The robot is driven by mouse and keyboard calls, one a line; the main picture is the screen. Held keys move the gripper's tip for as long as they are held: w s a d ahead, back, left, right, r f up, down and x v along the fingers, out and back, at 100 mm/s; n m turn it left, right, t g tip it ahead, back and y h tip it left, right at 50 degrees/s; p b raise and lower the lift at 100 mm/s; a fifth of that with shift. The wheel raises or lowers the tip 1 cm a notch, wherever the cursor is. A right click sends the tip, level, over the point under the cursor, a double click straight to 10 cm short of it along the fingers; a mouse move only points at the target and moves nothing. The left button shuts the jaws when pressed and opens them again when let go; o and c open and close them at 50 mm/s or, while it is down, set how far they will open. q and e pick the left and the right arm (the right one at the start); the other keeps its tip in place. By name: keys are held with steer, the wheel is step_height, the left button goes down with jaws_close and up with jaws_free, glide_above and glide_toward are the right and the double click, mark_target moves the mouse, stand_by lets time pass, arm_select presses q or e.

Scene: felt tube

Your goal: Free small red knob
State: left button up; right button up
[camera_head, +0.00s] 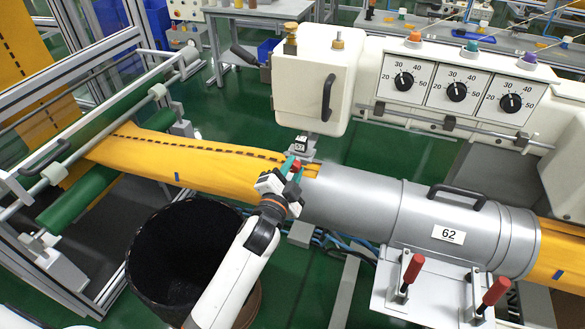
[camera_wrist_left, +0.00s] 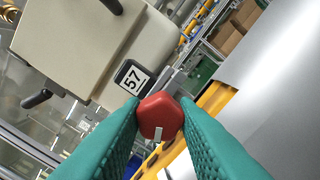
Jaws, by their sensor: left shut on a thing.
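The small red knob (camera_head: 297,166) is at the left end of the grey metal tube (camera_head: 350,200), just below the label block under the white machine head. It also shows large in the left wrist view (camera_wrist_left: 160,113), with a pale mark on its face. My left gripper (camera_head: 290,166) has teal fingers and is shut on the knob, one finger on each side. What the knob is fixed to is hidden behind it and the fingers. My right gripper is in no view.
Yellow felt (camera_head: 200,164) runs from rollers at left into the tube. The white machine head (camera_head: 312,85) hangs close above. A black bin (camera_head: 185,250) stands below my left arm. Red-handled clamps (camera_head: 410,272) sit in front of the tube, which carries label 62.

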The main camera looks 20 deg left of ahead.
arm_select(q)
steer(key=n+p, duration=0.1)
steer(key=n, duration=0.5)
steer(key=shift+p, duration=0.35)
steer(key=shift+f+n, duration=0.1)
steer(key=shift+n, duration=0.2)
steer(key=o, duration=1)
steer(key=shift+s, duration=0.1)
steer(key=s+b, duration=0.2)
steer(key=s, duration=0.9)
steer(key=shift+s+a, duration=0.25)
steer(key=shift+s, duration=0.15)
